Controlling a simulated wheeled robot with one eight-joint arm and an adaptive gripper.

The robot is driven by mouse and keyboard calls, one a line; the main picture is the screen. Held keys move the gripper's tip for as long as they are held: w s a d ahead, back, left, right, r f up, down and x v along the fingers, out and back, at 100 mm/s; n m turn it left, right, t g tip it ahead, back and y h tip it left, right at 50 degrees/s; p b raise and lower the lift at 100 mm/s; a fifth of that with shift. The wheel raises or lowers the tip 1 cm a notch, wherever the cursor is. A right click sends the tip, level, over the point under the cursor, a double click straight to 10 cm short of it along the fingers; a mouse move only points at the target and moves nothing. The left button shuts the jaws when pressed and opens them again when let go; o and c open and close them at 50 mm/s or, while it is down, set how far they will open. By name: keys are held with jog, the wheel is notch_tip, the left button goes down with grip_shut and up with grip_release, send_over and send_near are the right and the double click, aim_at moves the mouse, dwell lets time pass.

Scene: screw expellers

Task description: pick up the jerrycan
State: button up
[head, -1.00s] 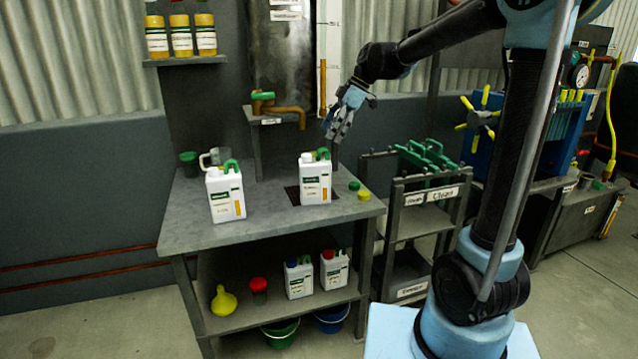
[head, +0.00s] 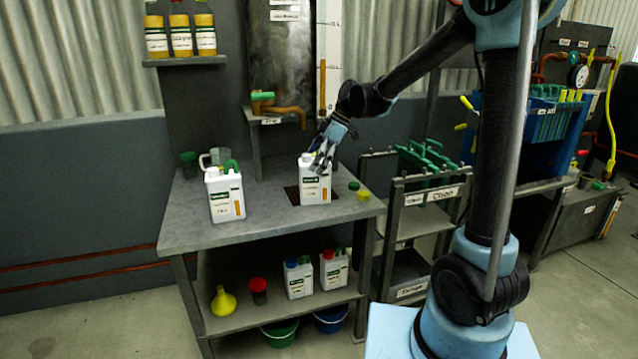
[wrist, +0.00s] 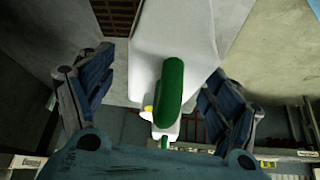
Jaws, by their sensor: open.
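A white jerrycan (head: 314,190) with a label stands upright on the workbench, over a dark grate, below the spout. My gripper (head: 321,163) is at its top and hides its green handle in the head view. In the wrist view the green handle (wrist: 171,92) and white body (wrist: 178,45) lie between the two spread fingers of my open gripper (wrist: 158,100). I see a gap on each side of the handle. A second white jerrycan (head: 226,198) with a green handle stands on the bench to the left.
The workbench (head: 265,219) also holds a clear jug (head: 213,158), a dark green cup (head: 189,164) and loose caps (head: 362,196) to the right. Two smaller jerrycans (head: 298,281) and a yellow funnel (head: 223,301) sit on the lower shelf. A brass spout (head: 290,113) hangs close behind.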

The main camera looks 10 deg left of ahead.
jog(key=shift+f, duration=0.15)
grip_shut()
dwell(0.4)
